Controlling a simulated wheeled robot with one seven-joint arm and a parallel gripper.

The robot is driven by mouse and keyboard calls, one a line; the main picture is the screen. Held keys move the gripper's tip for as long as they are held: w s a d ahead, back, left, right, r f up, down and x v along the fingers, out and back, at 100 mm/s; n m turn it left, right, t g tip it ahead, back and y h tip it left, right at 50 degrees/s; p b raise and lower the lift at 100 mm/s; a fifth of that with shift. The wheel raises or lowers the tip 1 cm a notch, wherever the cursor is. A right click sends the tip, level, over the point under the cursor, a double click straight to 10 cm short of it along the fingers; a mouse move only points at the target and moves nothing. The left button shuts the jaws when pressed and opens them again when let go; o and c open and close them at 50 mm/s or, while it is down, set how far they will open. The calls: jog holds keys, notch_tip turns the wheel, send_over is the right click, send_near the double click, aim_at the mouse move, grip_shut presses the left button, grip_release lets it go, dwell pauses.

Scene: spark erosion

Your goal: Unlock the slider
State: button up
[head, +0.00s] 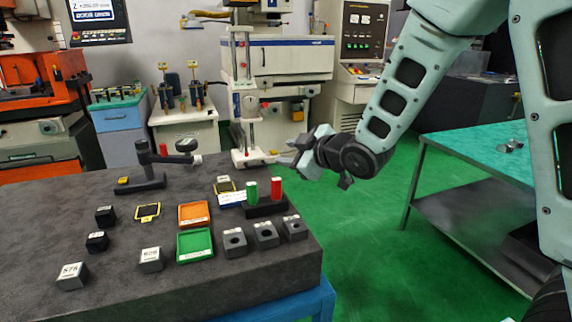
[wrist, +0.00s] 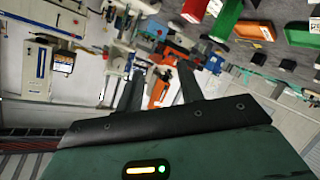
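A tall white height gauge (head: 240,75) stands upright at the back edge of the dark stone table in the head view. Its slider (head: 248,106) appears to be the pale block partway up the column. Any lock screw on it is too small to make out. My gripper (head: 286,158) is just right of the gauge's base (head: 248,157), lower than the slider and apart from it. In the wrist view the two dark fingers of my gripper (wrist: 158,85) stand apart with nothing between them. I cannot clearly pick out the slider in that view.
The stone table (head: 120,225) holds a black stand (head: 143,170), an orange tray (head: 193,214), a green tray (head: 195,244), several dark blocks and red and green cylinders (head: 276,189). A teal bench (head: 480,155) stands right. Green floor lies between.

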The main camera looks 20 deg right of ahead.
jog(key=shift+s+a+f+g, duration=0.15)
jog(key=shift+s+a, duration=0.2)
jog(key=shift+s, duration=0.1)
jog(key=shift+s+a+f+g, duration=0.1)
jog(key=shift+s+a+g, duration=0.05)
jog(key=shift+s+a, duration=0.2)
